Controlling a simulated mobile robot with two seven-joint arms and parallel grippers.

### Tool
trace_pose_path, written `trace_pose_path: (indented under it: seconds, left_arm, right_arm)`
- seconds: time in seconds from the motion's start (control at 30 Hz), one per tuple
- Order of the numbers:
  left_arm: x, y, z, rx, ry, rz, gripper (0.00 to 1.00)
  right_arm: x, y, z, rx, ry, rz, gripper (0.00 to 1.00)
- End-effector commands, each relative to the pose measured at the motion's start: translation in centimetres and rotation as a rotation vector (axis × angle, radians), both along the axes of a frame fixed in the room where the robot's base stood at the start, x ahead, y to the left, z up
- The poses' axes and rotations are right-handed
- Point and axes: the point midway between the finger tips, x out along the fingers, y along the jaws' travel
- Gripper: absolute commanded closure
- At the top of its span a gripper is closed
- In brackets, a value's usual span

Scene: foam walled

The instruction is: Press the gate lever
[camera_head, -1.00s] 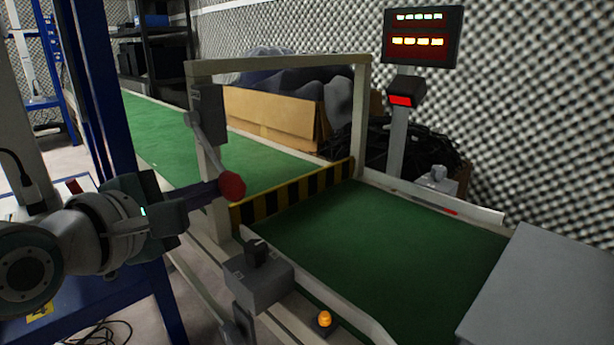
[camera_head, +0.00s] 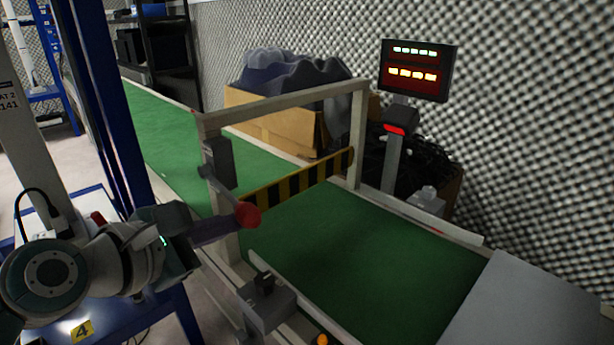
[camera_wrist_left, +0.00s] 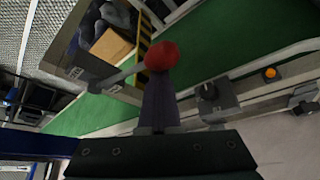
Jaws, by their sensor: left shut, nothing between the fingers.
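The gate lever has a red ball knob (camera_head: 248,214) on a grey rod, pivoted at a grey box (camera_head: 218,162) on the gate's left post. My left gripper (camera_head: 238,222) comes in from the left, shut and empty, its purple fingers reaching the knob. In the left wrist view the knob (camera_wrist_left: 162,56) sits at the fingertips (camera_wrist_left: 158,76) and looks in contact with them. The gate bar (camera_head: 300,180), striped black and yellow, spans the frame across the green belt. My right gripper is out of view.
A grey control box with a black knob (camera_head: 265,283) stands low by the belt's near side, with an orange lamp (camera_head: 322,340) beside it. A lit display (camera_head: 418,70) stands behind. A grey panel (camera_head: 545,310) fills the lower right. Blue uprights (camera_head: 100,100) stand left.

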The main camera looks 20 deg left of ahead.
Motion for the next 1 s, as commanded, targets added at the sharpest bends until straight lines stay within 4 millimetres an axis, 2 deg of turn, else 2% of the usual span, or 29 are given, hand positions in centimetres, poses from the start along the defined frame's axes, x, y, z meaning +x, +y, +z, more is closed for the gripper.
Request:
trace_pose_path:
  seconds: [0.03, 0.4, 0.73, 1.0]
  left_arm:
    - [0.1, -0.2, 2.0, -0.043, 0.012, -0.002, 1.0]
    - [0.1, -0.3, 5.5, -0.362, 0.143, -0.001, 1.0]
    - [0.4, 0.3, 7.7, -0.583, 0.233, -0.002, 1.0]
    - [0.6, 0.7, 8.5, -0.586, 0.233, -0.003, 1.0]
  right_arm:
    - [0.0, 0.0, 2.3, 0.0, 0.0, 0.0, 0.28]
    - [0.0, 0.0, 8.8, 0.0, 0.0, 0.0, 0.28]
    - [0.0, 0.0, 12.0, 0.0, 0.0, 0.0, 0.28]
    - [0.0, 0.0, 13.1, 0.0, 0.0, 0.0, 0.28]
